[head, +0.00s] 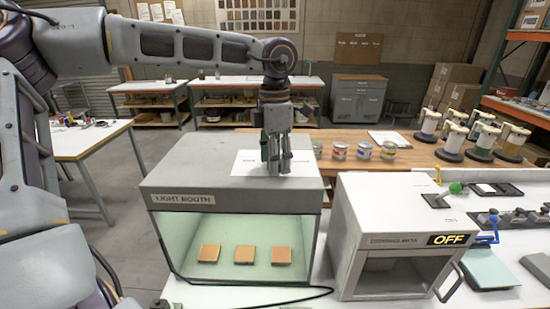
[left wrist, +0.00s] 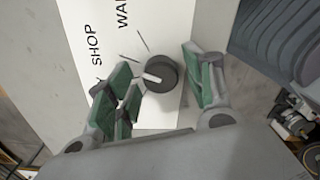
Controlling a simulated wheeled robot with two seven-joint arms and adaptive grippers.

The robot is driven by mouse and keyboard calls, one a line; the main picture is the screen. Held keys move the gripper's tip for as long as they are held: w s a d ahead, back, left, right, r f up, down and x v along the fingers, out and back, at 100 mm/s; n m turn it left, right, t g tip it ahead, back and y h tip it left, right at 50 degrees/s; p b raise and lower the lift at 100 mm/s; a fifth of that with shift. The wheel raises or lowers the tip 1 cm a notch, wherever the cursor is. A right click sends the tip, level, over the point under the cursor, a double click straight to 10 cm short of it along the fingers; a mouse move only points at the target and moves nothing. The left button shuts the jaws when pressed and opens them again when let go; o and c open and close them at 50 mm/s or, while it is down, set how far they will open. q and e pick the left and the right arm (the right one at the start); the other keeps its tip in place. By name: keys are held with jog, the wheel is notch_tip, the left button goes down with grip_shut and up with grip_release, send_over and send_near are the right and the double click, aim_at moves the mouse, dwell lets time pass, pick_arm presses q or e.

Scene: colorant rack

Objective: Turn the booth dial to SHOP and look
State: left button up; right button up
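The light booth (head: 165,200) is a grey box labelled LIGHT BOOTH, with a pale green lit interior holding three orange-tan square chips (head: 244,254). A white label plate (left wrist: 160,30) lies on its top. The dark round dial (left wrist: 166,73) on the plate has a white pointer aimed left, towards a partly hidden label ending in Y. SHOP and a cut-off WA... label are printed further round. My left gripper (head: 276,160) points down over the booth top. In the left wrist view its green-padded fingers (left wrist: 160,88) are apart on either side of the dial. My right gripper is not visible.
A white cabinet (head: 385,200) with an OFF display stands right of the booth. Several small cans (head: 363,150) and capped containers (head: 480,140) stand on the wooden bench behind. A black cable (head: 250,303) runs along the booth's front.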

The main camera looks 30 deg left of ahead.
pick_arm(q)
jog(key=shift+r, duration=0.15)
notch_tip(320, 180, up, 12)
jog(key=shift+a, duration=0.15)
dwell(0.8)
jog(key=shift+w, duration=0.1)
dwell(0.4)
